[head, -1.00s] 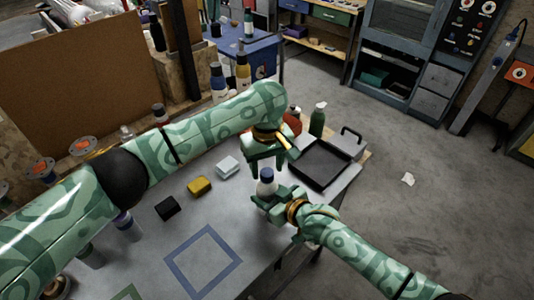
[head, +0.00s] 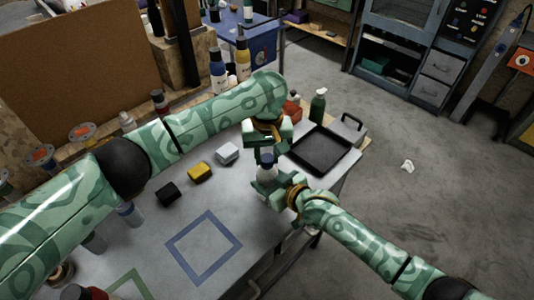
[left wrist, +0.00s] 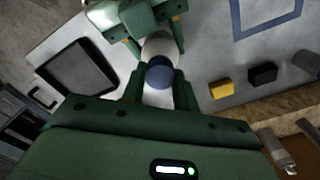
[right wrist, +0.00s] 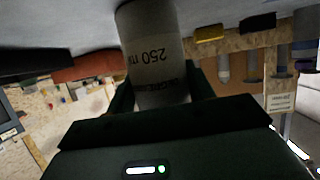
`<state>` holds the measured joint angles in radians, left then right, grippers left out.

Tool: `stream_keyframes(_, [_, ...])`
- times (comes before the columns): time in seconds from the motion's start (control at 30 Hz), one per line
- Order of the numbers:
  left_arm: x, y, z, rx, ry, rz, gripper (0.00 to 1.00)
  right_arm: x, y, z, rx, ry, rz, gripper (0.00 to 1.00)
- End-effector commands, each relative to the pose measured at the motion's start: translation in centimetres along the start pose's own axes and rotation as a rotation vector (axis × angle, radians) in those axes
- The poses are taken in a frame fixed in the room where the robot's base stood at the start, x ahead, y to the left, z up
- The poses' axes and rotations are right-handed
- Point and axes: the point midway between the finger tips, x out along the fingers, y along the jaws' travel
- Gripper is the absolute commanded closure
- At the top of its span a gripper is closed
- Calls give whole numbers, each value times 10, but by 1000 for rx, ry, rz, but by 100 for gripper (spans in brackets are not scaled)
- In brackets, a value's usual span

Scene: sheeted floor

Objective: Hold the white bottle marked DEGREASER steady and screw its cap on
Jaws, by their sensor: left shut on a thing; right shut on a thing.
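The white bottle (head: 267,175) stands upright near the table's right edge, with its dark blue cap (head: 267,158) on top. My right gripper (head: 277,188) is shut around the bottle's body from the front right; in the right wrist view the bottle (right wrist: 152,45) fills the jaws, its printed text upside down and partly hidden. My left gripper (head: 267,150) points down from above, its fingers shut on the cap. The left wrist view shows the cap (left wrist: 160,74) between the fingers and the white bottle (left wrist: 158,46) beyond. Whether the cap's thread is engaged cannot be seen.
A black tray (head: 321,153) lies behind and right, with a green bottle (head: 317,106) beyond it. White (head: 227,153), yellow (head: 200,172) and black (head: 169,193) blocks lie left. A blue square outline (head: 204,247) marks clear table in front.

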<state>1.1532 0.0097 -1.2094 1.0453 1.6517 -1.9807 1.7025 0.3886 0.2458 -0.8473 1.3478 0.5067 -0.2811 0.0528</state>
Motion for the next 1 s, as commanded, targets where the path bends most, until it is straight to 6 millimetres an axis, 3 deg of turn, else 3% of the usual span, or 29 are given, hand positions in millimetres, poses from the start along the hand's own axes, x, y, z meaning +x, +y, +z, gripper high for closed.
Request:
stream_keyframes(0.8, [2,0,0,2663,-1,-2,98,0,0,0,-1,0,-1,100])
stream_keyframes(0.93, [2,0,-1,2958,-1,-3,98,0,-1,0,-1,-1,-1,100])
stream_keyframes(1.0, [2,0,-1,2993,-1,-3,98,0,-1,0,-1,0,-1,100])
